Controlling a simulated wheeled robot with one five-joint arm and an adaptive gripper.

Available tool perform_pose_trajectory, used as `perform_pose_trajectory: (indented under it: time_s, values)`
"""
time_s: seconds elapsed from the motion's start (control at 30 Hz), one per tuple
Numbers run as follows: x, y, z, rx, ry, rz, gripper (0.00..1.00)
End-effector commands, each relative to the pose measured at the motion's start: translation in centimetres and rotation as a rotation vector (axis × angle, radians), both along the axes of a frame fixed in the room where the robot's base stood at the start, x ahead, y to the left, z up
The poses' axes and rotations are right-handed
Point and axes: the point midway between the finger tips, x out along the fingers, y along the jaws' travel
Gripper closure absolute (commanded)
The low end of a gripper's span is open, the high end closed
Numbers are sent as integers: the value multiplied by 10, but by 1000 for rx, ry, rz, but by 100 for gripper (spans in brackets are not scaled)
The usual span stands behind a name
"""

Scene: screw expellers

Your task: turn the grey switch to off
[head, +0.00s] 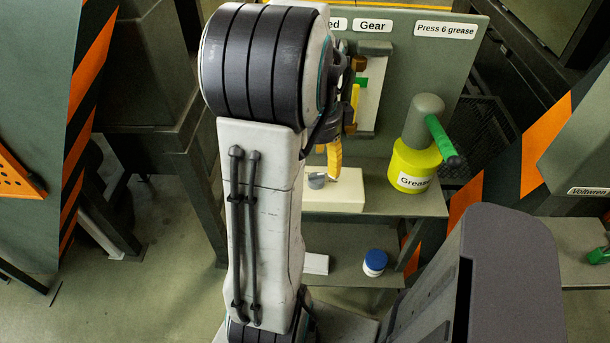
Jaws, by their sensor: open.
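A small round grey switch (317,181) sits on the top of a cream box (345,192), on a green-grey shelf just right of my arm. My gripper (332,158) is mostly hidden behind my upright arm. Its dark linkage and yellow finger parts show at the arm's right edge, just above the grey switch and close to it. I cannot tell whether a finger touches the switch. The gripper is open, and I see nothing held in it. The left side of the switch and box is close to or behind my arm, and the switch's setting cannot be read.
A yellow grease pot (414,165) with a green-handled grey top stands right of the box. A panel (440,60) with "Gear" and "Press 6 grease" labels rises behind. A blue-lidded jar (375,262) is on the lower shelf. Orange-striped machine sides flank both sides. Floor shows at lower left.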

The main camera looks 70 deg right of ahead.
Motion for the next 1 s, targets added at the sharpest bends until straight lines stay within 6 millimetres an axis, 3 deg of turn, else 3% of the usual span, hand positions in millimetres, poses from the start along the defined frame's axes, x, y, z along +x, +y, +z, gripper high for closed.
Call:
perform_pose_trajectory:
  time_s: [0.2, 0.43, 0.9, 1.0]
  values:
    - [0, 1, -29, 4, 1, 3, 37]
    - [0, 1, -49, 2, 0, 4, 37]
    - [1, 0, -55, 0, 0, 4, 37]
    - [1, 1, -55, 0, 0, 4, 46]
